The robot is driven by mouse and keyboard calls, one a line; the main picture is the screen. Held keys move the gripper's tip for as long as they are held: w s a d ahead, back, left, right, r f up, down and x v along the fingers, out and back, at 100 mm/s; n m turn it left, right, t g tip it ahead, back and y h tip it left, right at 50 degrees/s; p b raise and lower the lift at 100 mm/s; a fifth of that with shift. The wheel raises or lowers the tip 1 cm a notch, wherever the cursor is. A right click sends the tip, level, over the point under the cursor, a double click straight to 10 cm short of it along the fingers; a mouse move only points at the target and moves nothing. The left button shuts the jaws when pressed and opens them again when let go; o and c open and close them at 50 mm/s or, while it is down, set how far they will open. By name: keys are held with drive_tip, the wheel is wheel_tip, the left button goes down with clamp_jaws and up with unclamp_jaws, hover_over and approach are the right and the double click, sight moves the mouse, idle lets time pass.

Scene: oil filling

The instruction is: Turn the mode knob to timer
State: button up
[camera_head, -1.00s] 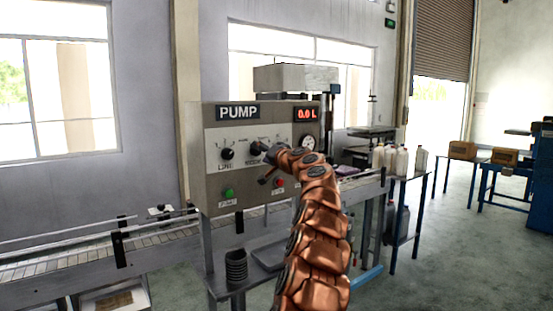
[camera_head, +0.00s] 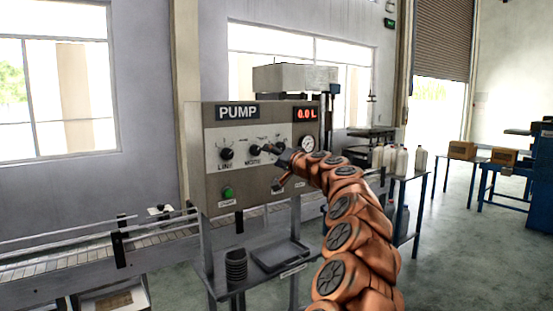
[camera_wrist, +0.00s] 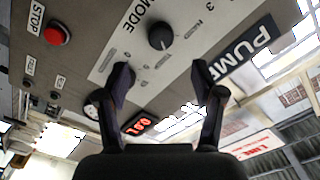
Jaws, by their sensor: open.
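The pump panel (camera_head: 213,180) is a grey upright box with a PUMP sign and a red 0.0 L display. The black mode knob (camera_head: 254,149) is in the middle of its white strip. In the wrist view the mode knob (camera_wrist: 160,36) is beyond and between my fingertips, with MODE printed beside it; small setting labels around it are too blurred to read. My gripper (camera_wrist: 162,82) is open and empty, apart from the knob. In the head view my gripper (camera_head: 279,168) is just right of the knob, partly hidden by my arm.
The line knob (camera_head: 226,154) is left of the mode knob, above a green button (camera_head: 228,192). A red stop button (camera_wrist: 57,33) shows in the wrist view. A gauge (camera_head: 307,143) is at the panel's right. A tray (camera_head: 279,257) and black cups (camera_head: 236,266) stand on the shelf below.

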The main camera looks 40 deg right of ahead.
drive_tip(key=shift+s+a, duration=0.1)
drive_tip(key=shift+s, duration=0.65)
